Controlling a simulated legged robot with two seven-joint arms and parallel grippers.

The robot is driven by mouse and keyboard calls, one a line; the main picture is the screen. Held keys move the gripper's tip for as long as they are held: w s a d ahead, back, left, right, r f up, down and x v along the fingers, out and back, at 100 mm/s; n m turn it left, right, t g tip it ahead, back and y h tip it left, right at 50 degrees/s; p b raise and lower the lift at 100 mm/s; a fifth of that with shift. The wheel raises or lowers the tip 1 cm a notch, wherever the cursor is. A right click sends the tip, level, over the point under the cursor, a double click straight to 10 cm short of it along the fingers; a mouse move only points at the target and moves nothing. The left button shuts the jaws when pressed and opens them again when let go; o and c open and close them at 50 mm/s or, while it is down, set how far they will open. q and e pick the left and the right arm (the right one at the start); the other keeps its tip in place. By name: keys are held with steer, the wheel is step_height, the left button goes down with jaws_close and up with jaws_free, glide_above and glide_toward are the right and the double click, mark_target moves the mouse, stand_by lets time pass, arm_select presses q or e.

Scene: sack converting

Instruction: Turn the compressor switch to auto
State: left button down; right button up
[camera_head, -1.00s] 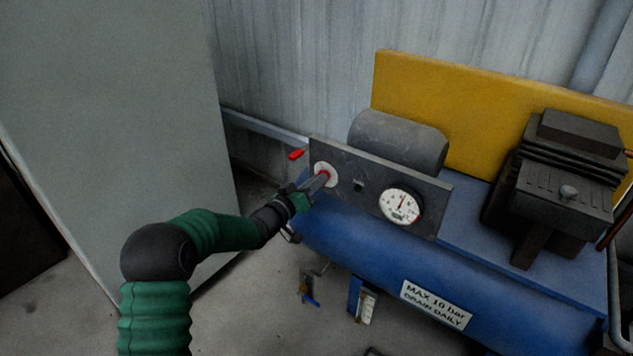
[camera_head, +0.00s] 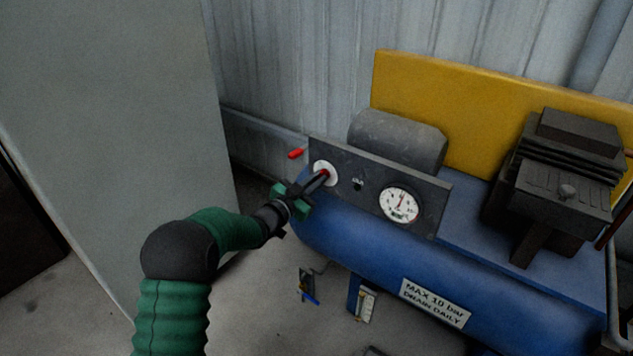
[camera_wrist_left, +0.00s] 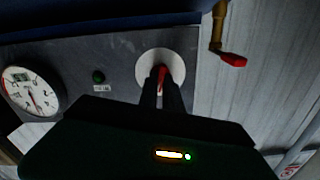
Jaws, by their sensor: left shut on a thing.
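The compressor switch is a red knob (camera_wrist_left: 162,76) on a round white plate (camera_head: 326,172) at the left end of the dark control panel (camera_head: 366,184). My left gripper (camera_head: 324,175) reaches the switch from the lower left. In the left wrist view its two dark fingers (camera_wrist_left: 162,93) are shut on the red knob and hide part of it. Any lettering on the white plate is too small or covered to read. My right gripper is in neither view.
A pressure gauge (camera_head: 400,204) and a small green button (camera_wrist_left: 98,77) are on the same panel. A red-handled valve (camera_head: 296,153) sticks out just left of the panel. The blue tank (camera_head: 370,255) lies below. A grey cabinet (camera_head: 120,120) stands close on the left.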

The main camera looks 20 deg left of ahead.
arm_select(q)
steer(key=shift+f+m, duration=0.2)
steer(key=shift+m, duration=1.1)
steer(key=shift+b, duration=0.3)
steer(key=c, duration=1.5)
jaws_free()
steer(key=shift+r, duration=0.1)
steer(key=shift+p+v, duration=2.65)
steer(key=shift+v, duration=5.8)
